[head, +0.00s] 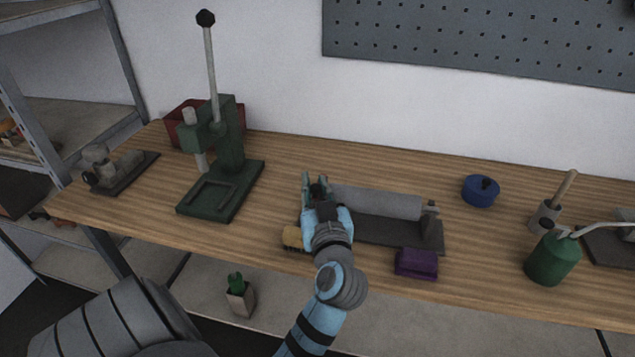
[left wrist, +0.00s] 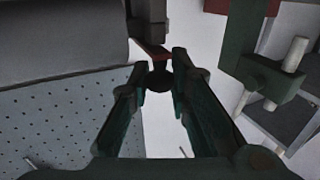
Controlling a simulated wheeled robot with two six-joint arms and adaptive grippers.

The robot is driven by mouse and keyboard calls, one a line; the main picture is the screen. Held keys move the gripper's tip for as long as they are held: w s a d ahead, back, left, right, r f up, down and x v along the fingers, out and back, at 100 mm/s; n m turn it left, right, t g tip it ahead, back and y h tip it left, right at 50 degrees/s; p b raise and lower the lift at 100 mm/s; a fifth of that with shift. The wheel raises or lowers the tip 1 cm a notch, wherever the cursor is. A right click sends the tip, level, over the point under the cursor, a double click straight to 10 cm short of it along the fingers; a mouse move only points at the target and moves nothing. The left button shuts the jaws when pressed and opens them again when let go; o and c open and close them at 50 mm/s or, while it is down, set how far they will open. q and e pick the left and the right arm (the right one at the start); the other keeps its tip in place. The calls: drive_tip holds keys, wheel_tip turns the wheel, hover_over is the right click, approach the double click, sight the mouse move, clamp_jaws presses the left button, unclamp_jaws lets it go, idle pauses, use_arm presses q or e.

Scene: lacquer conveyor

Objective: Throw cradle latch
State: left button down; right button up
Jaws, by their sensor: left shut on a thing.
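The cradle (head: 436,238) is a dark base on the workbench with a grey roller (head: 385,203) lying along it. My left gripper (head: 316,184) is at the cradle's left end. In the left wrist view, my left gripper (left wrist: 160,80) has its fingertips closed around a dark round knob (left wrist: 160,80). A red latch piece (left wrist: 152,52) shows just past the knob, beside a grey end post (left wrist: 150,18). The roller (left wrist: 60,35) fills the upper left there. In the head view my gripper and forearm hide the latch. My right gripper is not in view.
A green lever press (head: 228,150) stands to the left, with a red bin (head: 180,115) behind. A brush (head: 292,238) and a purple block (head: 416,264) lie near the front edge. A blue pot (head: 481,191) and green can (head: 552,258) stand at right.

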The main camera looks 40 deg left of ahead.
sight(317, 187)
use_arm(q)
drive_tip(key=c, duration=1.5)
unclamp_jaws()
drive_tip(key=shift+r, duration=0.3)
wheel_tip(317, 187, up, 9)
drive_tip(key=shift+d+r, duration=0.1)
drive_tip(key=shift+r, duration=0.1)
drive_tip(key=shift+w, duration=0.1)
